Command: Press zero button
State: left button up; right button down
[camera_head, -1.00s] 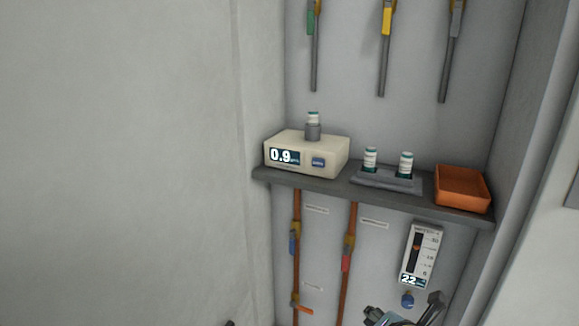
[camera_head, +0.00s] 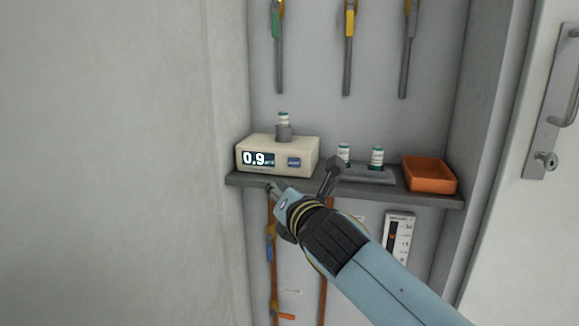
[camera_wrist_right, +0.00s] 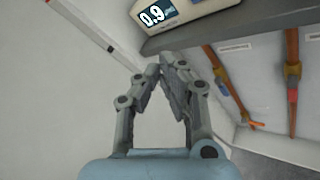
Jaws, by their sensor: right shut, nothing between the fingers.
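The cream meter (camera_head: 305,146) stands on the grey shelf with its display reading 0.9. A blue button (camera_head: 294,162) is on its front face, right of the display; the label is too small to read. A vial (camera_head: 283,120) sits in the grey holder on top. My right gripper (camera_head: 285,192) is in front of and below the meter, apart from it. In the right wrist view the right gripper (camera_wrist_right: 165,62) is shut and empty, with the meter (camera_wrist_right: 190,8) beyond it at the top. The left gripper is not in view.
The shelf (camera_head: 420,196) also carries a rack with two vials (camera_head: 377,156) and an orange tray (camera_head: 430,174). Pipes with valves hang above and run below. A gauge panel (camera_head: 398,236) is below the shelf, partly behind my arm. A white wall fills the left.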

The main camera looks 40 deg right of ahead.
aim_at(294, 162)
jog(key=shift+w+d+b, duration=0.5)
jog(key=shift+w+d, duration=0.95)
jog(key=shift+d, duration=0.25)
jog(key=shift+w+d+b, duration=0.45)
jog(key=shift+w+d, duration=0.95)
jog(key=shift+d, duration=0.25)
jog(key=shift+w+d, duration=0.1)
jog(key=shift+d, duration=0.1)
jog(key=shift+w+d+p, duration=0.1)
jog(key=shift+w+p, duration=0.05)
jog(key=shift+p, duration=0.2)
